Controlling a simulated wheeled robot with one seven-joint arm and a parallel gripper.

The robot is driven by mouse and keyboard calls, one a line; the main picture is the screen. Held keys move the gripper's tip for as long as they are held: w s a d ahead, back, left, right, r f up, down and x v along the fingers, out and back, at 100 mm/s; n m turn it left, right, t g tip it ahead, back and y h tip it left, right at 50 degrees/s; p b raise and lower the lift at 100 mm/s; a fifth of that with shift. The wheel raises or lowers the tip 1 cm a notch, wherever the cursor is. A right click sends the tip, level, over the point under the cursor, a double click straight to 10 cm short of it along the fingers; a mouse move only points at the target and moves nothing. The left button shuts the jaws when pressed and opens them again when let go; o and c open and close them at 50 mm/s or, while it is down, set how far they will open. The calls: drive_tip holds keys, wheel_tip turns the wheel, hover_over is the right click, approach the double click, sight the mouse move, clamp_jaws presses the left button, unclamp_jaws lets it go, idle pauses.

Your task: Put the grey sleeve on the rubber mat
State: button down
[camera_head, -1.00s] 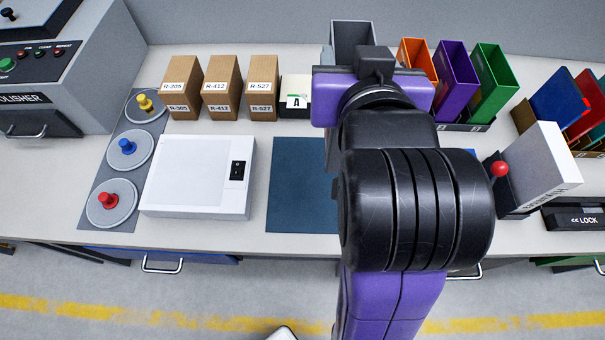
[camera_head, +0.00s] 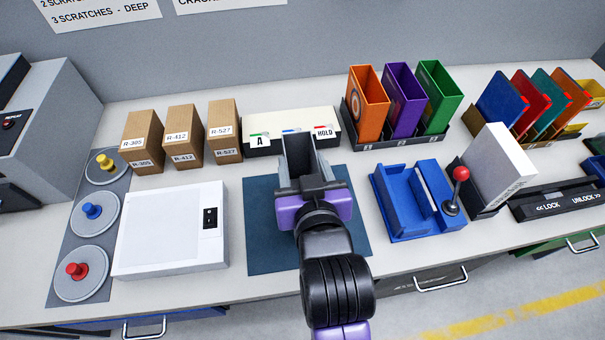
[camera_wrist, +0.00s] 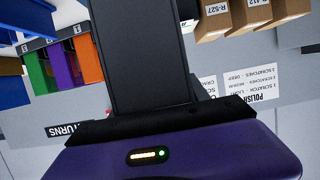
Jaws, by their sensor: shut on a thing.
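The grey sleeve (camera_head: 298,155) is held upright, or nearly so, in my gripper (camera_head: 310,187), with its open end up. My gripper is shut on its near side. In the head view they are over the dark blue rubber mat (camera_head: 262,230), toward its far part; my gripper and arm hide the middle of the mat. I cannot tell whether the sleeve's bottom touches the mat. In the wrist view a dark tall face, likely the sleeve (camera_wrist: 138,60), fills the middle, and its lower end is hidden by my gripper.
A white box (camera_head: 170,240) stands left of the mat and a blue fixture (camera_head: 400,205) right of it. Behind are a pale tray (camera_head: 290,128) with labels A and HOLD, cardboard boxes (camera_head: 183,140) and a rack with orange (camera_head: 367,100), purple and green sleeves.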

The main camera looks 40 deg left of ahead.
drive_tip(key=shift+f, duration=1.8)
drive_tip(key=shift+f, duration=0.2)
drive_tip(key=c, duration=0.6)
unclamp_jaws()
drive_tip(key=shift+r, duration=0.1)
drive_tip(key=shift+o, duration=0.2)
drive_tip(key=b+v, duration=0.1)
drive_tip(key=v, duration=1.1)
drive_tip(key=shift+r, duration=0.15)
